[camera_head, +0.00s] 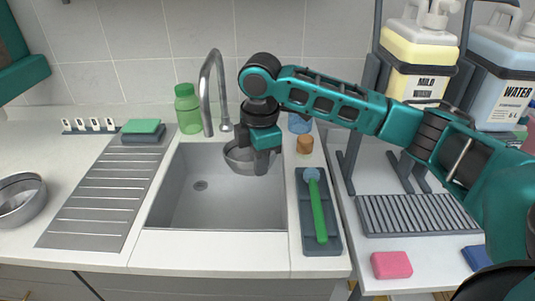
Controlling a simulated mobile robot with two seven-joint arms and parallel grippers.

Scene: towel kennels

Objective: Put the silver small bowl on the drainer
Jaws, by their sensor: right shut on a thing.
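My right gripper (262,165) points down over the back right of the sink (205,215). It is shut on the silver small bowl (238,158), gripping its right side. The gripper hides part of the bowl, and I cannot tell how high it is above the sink floor. The drainer (105,195), a ridged grey metal surface, lies left of the sink, its ridged area bare. My left gripper is out of view; only a teal part of my left arm shows at the left edge.
Another metal bowl (20,203) stands at the far left. A green sponge (141,127) lies behind the drainer, near a green bottle (188,108). The faucet (207,90) rises behind the sink. A tray with a green brush (318,210) lies right of it.

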